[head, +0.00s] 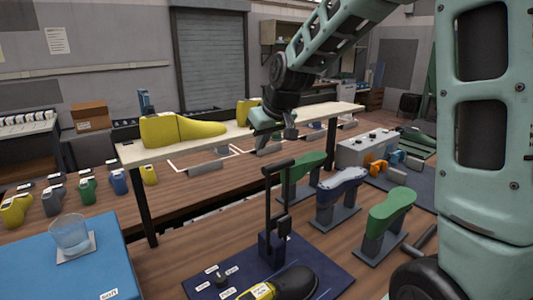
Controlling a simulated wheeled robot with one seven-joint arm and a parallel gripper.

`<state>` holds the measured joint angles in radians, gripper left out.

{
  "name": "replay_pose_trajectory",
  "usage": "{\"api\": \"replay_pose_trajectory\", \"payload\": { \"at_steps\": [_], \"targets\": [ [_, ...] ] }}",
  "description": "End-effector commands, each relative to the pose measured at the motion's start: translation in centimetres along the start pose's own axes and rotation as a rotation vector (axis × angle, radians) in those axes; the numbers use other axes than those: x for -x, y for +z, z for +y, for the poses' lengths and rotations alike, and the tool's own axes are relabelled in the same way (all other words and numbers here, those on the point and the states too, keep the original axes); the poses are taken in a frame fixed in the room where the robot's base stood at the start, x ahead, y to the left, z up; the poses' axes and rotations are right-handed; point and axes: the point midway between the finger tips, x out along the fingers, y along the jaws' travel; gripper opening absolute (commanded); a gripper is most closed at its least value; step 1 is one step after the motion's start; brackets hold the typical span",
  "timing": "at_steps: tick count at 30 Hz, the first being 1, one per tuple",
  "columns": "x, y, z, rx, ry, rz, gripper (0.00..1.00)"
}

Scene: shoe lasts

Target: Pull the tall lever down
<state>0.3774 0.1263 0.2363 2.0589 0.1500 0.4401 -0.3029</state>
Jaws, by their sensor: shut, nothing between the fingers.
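The tall lever (268,202) is black and stands upright on a dark blue board (315,262) in the lower middle of the head view. Its crossbar handle (277,166) is at the top, tilted slightly up to the right. My gripper (290,134) is shut and empty, a little above and to the right of the handle in the picture. A gap shows between them. How far apart they are in depth I cannot tell.
On the board are a small knob (219,276), white labels and a dark shoe form (291,284). Green (390,210) and blue (341,184) lasts on stands are to the right. A raised pale shelf (214,144) with yellow lasts stands behind. A glass (71,234) is at left.

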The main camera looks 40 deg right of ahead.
Motion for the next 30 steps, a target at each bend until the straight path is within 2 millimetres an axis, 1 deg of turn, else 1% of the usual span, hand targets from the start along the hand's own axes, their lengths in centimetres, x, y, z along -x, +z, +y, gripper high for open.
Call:
{"api": "replay_pose_trajectory", "payload": {
  "at_steps": [3, 6, 7, 8, 12, 15, 19, 30],
  "targets": [
    [-2.2, -0.1, -0.1, 0.002, -0.003, -0.005, 0.0],
    [-3.9, 0.0, -0.1, 0.0, -0.003, -0.004, 0.0],
    [-3.2, 0.5, 0.0, -0.002, 0.0, -0.001, 0.0],
    [-2.9, 1.0, 0.0, 0.0, 0.0, -0.001, 0.0],
    [-2.5, 2.7, 0.0, -0.001, 0.0, 0.0, 0.0],
    [-2.4, 3.3, 0.0, 0.0, 0.0, 0.001, 0.0],
    [-2.4, 3.8, 0.0, 0.001, 0.0, 0.001, 0.0],
    [-2.5, 3.8, 0.0, 0.001, 0.0, 0.003, 0.0]
  ]
}}
